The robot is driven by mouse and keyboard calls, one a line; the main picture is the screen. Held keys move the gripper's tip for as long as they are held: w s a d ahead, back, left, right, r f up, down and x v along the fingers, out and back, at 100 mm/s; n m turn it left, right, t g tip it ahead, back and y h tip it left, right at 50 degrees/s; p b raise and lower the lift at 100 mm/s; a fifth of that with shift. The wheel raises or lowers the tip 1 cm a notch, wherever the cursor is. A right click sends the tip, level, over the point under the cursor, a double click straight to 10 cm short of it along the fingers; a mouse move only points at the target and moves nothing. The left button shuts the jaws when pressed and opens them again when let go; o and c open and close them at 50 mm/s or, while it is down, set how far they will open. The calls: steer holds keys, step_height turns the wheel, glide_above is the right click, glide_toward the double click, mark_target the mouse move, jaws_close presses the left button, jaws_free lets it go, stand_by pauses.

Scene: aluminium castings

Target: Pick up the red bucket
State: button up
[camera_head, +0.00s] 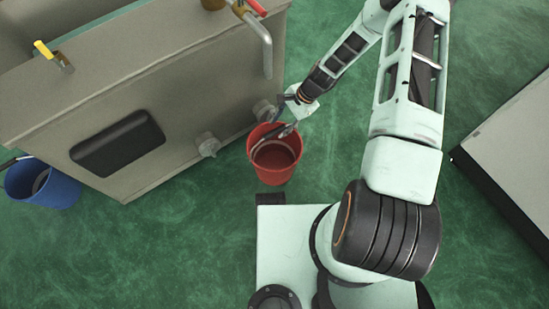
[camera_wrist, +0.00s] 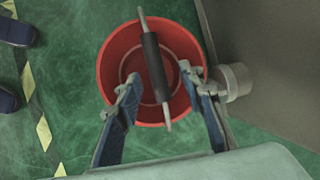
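The red bucket (camera_head: 275,160) stands upright on the green floor, beside the grey cabinet's lower edge. It also shows in the wrist view (camera_wrist: 112,60), open end up, with its handle and dark grip (camera_wrist: 153,68) running across the opening. My gripper (camera_head: 289,129) is over the bucket's far rim in the head view. In the wrist view my gripper (camera_wrist: 157,82) is open, with one blue-padded finger on each side of the handle's lower part. The fingertips overlap the bucket's near rim in the picture. I cannot tell whether they touch the handle.
The grey cabinet (camera_head: 190,85) with protruding fittings stands close beside the bucket; one fitting (camera_wrist: 236,82) is near my right finger. A blue bucket (camera_head: 42,185) stands at the far left. A grey box-like unit (camera_head: 515,140) is at right. Yellow-black floor tape (camera_wrist: 44,133) and dark shoes (camera_wrist: 15,30) show left.

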mark_target(277, 130)
steer(key=x, duration=0.2)
steer(key=b+x, duration=0.1)
steer(key=shift+s+f, duration=0.2)
steer(key=shift+f, duration=0.2)
steer(key=shift+r, duration=0.1)
jaws_close()
